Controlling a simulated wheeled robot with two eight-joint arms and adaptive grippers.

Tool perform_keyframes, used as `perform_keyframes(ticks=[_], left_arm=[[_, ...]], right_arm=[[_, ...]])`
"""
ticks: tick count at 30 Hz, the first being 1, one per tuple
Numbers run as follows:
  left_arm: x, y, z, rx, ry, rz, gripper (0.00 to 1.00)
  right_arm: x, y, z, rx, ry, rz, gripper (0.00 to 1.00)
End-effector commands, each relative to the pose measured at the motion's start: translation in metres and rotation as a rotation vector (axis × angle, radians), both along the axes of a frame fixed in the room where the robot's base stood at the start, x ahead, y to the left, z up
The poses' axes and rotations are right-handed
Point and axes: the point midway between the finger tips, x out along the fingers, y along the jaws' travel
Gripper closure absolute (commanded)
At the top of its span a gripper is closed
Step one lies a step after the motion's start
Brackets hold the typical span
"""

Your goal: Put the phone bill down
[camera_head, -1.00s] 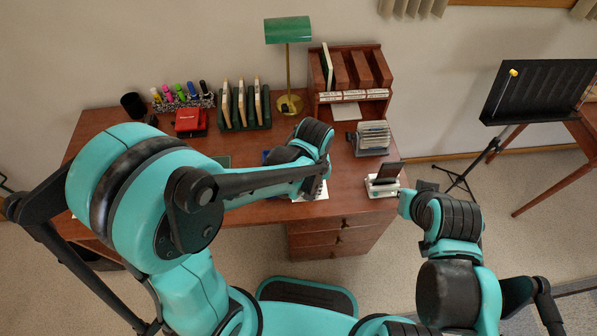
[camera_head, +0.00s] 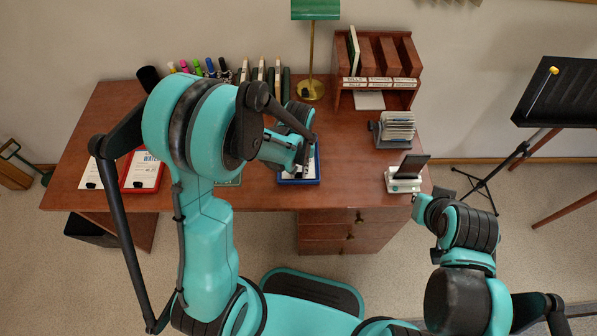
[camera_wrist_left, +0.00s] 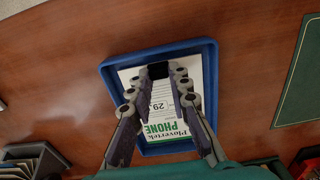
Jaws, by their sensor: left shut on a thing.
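The phone bill (camera_wrist_left: 165,130) is a white sheet with green print reading PHONE. It lies within the outline of a blue tray (camera_wrist_left: 204,52); I cannot tell whether it touches the tray floor. My left gripper (camera_wrist_left: 160,72) is shut on the bill at a small black piece, likely a clip. In the head view, the left gripper (camera_head: 302,168) is over the blue tray (camera_head: 318,168) near the desk's front edge, and partly hides it. My right gripper (camera_head: 418,203) is by the desk's right front corner; its fingers do not show clearly.
A red tray (camera_head: 142,172) with a paper and another white paper (camera_head: 92,174) lie at the desk's left. A card holder (camera_head: 395,130), a phone on a white stand (camera_head: 405,180), a wooden sorter (camera_head: 378,68) and a lamp (camera_head: 313,50) stand on the right half.

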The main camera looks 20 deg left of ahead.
Motion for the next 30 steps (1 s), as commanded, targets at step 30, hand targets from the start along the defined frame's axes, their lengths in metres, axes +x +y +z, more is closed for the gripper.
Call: perform_keyframes(ticks=[30], left_arm=[[-0.001, 0.000, 0.034, 0.000, 0.000, 0.000, 0.61]], right_arm=[[0.000, 0.000, 0.017, 0.000, 0.000, 0.000, 1.00]])
